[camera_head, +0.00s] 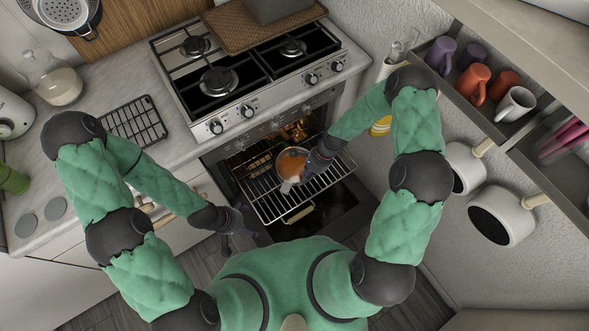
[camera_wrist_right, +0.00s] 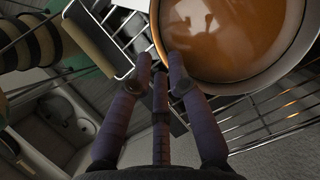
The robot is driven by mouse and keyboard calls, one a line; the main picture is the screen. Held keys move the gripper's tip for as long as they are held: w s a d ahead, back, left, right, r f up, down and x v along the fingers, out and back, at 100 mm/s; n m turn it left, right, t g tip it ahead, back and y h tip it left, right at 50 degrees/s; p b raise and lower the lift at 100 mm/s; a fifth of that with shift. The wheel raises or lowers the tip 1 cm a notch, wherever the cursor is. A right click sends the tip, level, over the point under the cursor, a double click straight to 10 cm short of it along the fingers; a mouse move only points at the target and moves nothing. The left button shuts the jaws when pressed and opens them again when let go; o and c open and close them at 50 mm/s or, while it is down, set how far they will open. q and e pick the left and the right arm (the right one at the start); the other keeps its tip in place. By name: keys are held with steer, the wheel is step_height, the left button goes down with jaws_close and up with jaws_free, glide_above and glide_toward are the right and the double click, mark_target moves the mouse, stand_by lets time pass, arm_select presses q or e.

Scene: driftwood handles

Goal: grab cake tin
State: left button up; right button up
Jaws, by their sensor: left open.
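The cake tin (camera_head: 291,161) is round, with a smooth brown-orange filling. It is at the pulled-out oven rack (camera_head: 262,205), in front of the open oven. In the right wrist view the tin (camera_wrist_right: 235,35) fills the upper right, its metal rim curving past my fingers. My right gripper (camera_head: 312,167) is at the tin's right side. In the wrist view its fingertips (camera_wrist_right: 160,65) draw close together at the rim, one over the inside and one outside. Whether the tin is clear of the rack is hard to tell. My left gripper (camera_head: 240,226) is open and empty, left of the rack's front.
The stove top (camera_head: 245,70) with burners is above the oven. A black wire rack (camera_head: 135,122) lies on the left counter. Mugs stand on a shelf at right, and white pots (camera_head: 500,216) hang on the right wall. The oven door (camera_head: 315,215) is down under the rack.

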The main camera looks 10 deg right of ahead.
mark_target(299, 187)
steer(key=shift+d+b+x, duration=0.2)
steer(key=shift+b+x, duration=0.7)
steer(key=shift+x, duration=1.85)
steer(key=shift+f, duration=0.1)
jaws_close()
